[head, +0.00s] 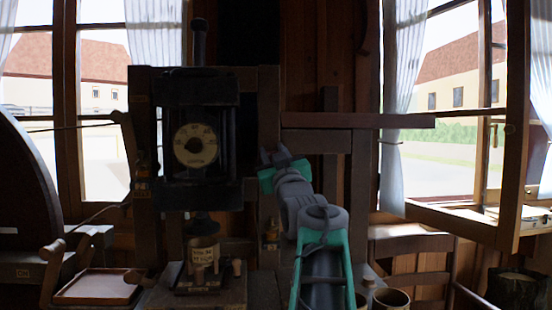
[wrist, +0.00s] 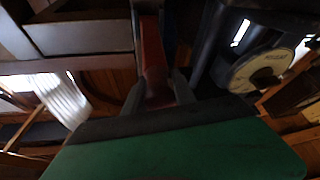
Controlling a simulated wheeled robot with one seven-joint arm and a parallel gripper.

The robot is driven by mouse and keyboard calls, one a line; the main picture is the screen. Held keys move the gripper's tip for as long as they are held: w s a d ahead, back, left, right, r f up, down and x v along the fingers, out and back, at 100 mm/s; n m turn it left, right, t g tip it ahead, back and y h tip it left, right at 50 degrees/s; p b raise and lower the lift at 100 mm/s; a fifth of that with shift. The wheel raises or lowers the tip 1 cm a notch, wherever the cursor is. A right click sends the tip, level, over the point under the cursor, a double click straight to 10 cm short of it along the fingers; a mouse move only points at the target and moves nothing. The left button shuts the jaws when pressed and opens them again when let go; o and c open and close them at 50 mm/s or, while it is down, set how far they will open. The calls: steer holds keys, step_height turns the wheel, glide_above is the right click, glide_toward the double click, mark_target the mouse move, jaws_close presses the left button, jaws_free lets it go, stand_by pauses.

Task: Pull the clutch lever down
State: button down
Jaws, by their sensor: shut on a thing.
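The clutch lever (wrist: 153,55) shows in the wrist view as a red-brown bar running from the top edge down between my fingers. My gripper (wrist: 158,88) is shut on it, with one dark finger on each side. In the head view my gripper (head: 274,154) is at the right side of the dark machine frame, at the end of my grey and green arm. I cannot make out the lever there; my gripper and the dark frame hide it. The lever's far end is out of the wrist view.
A round dial (head: 195,145) sits on the dark machine left of my gripper. A large dark wheel (head: 28,200) stands at far left. A wooden tray (head: 98,287) lies at lower left. A dark horizontal beam (head: 358,121) is close on the right. An open window (head: 460,110) is farther right.

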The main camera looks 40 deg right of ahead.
steer(key=shift+f, duration=0.1)
steer(key=c, duration=1)
jaws_free()
steer(key=shift+c, duration=0.2)
steer(key=b+v, duration=0.1)
steer(key=v, duration=0.7)
